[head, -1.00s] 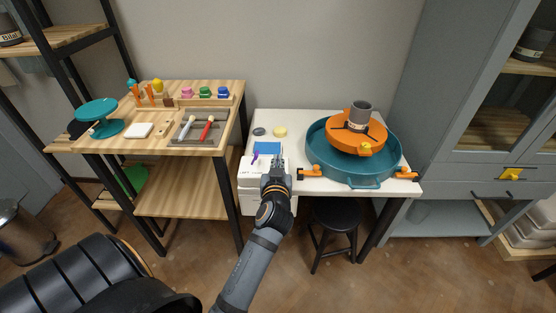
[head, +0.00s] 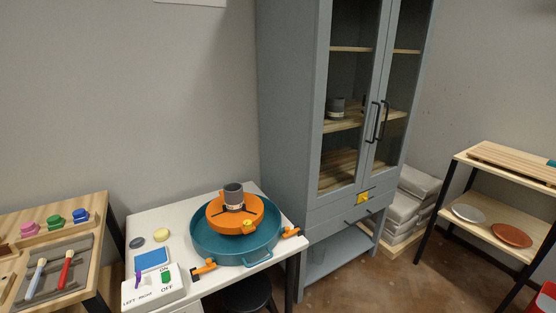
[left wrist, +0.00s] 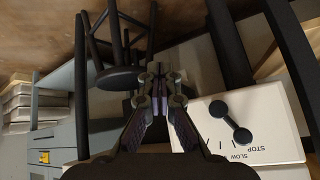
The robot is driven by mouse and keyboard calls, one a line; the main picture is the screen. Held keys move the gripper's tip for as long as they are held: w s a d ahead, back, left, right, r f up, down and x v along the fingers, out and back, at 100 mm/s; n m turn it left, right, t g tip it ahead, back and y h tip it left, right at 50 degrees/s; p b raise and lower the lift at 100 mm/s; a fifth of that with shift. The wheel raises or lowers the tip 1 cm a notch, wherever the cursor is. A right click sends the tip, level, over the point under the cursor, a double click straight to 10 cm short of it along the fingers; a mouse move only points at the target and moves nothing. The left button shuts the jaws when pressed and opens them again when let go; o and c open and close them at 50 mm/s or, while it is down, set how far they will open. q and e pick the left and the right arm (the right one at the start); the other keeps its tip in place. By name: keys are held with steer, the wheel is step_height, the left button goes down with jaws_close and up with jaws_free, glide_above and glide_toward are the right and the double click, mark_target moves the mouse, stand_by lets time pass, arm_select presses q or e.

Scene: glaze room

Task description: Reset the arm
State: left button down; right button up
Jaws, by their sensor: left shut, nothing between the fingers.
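My left gripper (left wrist: 158,85) shows in the left wrist view with its fingers together and nothing between them. It is beside the white control box (left wrist: 265,115), which has a dark lever and the words SLOW and STOP; I cannot tell whether they touch. In the head view the white control box (head: 154,292) stands at the table's front left, with a purple switch, a green switch and ON, OFF and LEFT–RIGHT lettering. Neither of my arms shows in the head view. My right gripper is in no view.
The white table (head: 142,221) carries a teal basin (head: 205,244) with an orange wheel (head: 215,217) and a grey cup (head: 233,190). A black stool (left wrist: 112,82) is close to the gripper in the wrist view. A grey cabinet (head: 290,120) stands right of the table.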

arm_select(q)
steer(key=s+a+f+g+p, duration=0.1)
steer(key=s+f, duration=0.3)
steer(key=s, duration=0.6)
steer(key=s+a+f+g+p, duration=0.1)
steer(key=s+f+g+p, duration=0.1)
steer(key=s, duration=0.9)
steer(key=s+a+f+g+h+p, duration=0.1)
steer(key=s+f+g, duration=0.2)
steer(key=s+f, duration=0.4)
steer(key=s, duration=0.4)
steer(key=shift+s+a+m+g, duration=0.15)
steer(key=shift+s+m+g, duration=0.05)
steer(key=shift+m+g, duration=0.1)
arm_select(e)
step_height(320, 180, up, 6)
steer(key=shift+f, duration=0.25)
